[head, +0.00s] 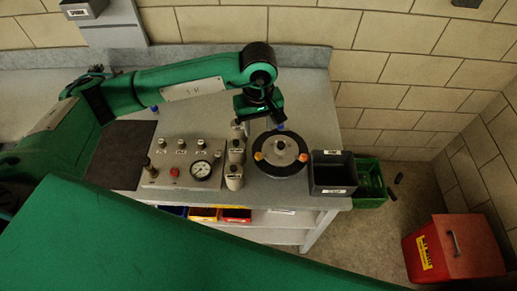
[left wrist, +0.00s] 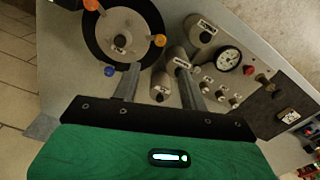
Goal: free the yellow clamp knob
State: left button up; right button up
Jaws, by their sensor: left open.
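A round dark plate with a light centre (head: 280,152) lies on the grey bench and carries coloured knobs on its rim. A yellow-orange knob (head: 258,156) is on its left side, an orange knob (head: 303,157) on its right, and a blue knob (head: 280,127) at its back. In the left wrist view the yellow-orange knob (left wrist: 159,40) and blue knob (left wrist: 110,71) show near the fingertips. My left gripper (left wrist: 158,76) is open and empty, above the bench by the plate's back edge. Its fingers look apart from the knobs. My right gripper is out of view.
Several grey labelled cylinders (head: 235,155) stand close left of the plate. A control panel with a gauge (head: 201,170) is farther left. A dark bin (head: 333,175) sits right of the plate, and a red box (head: 453,250) is on the floor.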

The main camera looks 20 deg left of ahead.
aim_at(259, 154)
pick_arm(q)
notch_tip(259, 154, down, 11)
jog(key=p, duration=0.4)
jog(key=shift+f+p, duration=0.3)
jog(key=shift+f, duration=0.35)
grip_shut()
